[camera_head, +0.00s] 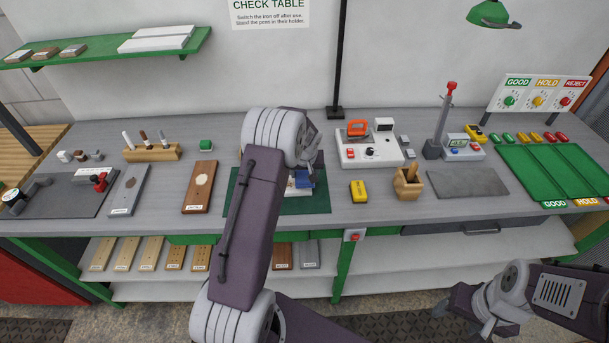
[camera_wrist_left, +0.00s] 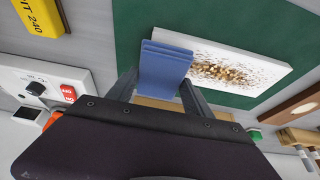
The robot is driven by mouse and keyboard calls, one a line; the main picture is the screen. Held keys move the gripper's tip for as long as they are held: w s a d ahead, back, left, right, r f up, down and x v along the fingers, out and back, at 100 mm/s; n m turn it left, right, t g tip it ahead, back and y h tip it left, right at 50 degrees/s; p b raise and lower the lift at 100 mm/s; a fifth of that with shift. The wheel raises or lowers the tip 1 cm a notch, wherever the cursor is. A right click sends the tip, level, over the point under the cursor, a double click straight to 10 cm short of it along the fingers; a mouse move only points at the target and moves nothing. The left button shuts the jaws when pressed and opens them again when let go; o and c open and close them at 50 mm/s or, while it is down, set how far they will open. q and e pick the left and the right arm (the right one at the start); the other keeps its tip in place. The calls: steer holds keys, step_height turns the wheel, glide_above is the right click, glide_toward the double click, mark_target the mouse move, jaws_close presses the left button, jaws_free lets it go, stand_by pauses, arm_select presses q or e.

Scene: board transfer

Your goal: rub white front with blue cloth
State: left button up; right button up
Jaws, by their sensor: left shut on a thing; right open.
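The blue cloth (camera_wrist_left: 163,68) is a folded block between the fingers of my left gripper (camera_wrist_left: 162,90) in the left wrist view; it also shows in the head view (camera_head: 305,179). The white front (camera_wrist_left: 265,65) is a white panel with a patch of brown specks, lying on the green mat (camera_wrist_left: 215,15). The cloth overlaps one end of the panel in the wrist view; I cannot tell whether it touches. In the head view my left arm hides most of the panel. My right gripper (camera_head: 450,308) is open and empty at the lower right, away from the bench.
A brown board (camera_head: 200,187) and a grey board (camera_head: 128,190) lie to the left. A grey pad (camera_head: 467,182) is bare.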

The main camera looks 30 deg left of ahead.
mark_target(303, 174)
arm_select(q)
steer(key=r, duration=0.1)
steer(key=r+p, duration=0.1)
steer(key=shift+s+a+r+p, duration=0.3)
steer(key=shift+a+r, duration=0.05)
steer(key=shift+r, duration=0.05)
steer(key=shift+w+d+r+p, duration=0.1)
steer(key=shift+r+p, duration=0.35)
steer(key=shift+r, duration=0.1)
steer(key=shift+w+d+r+p, duration=0.1)
steer(key=shift+r+p, duration=0.3)
steer(key=shift+r, duration=0.45)
steer(key=shift+s+a+r, duration=0.1)
steer(key=shift+s, duration=0.05)
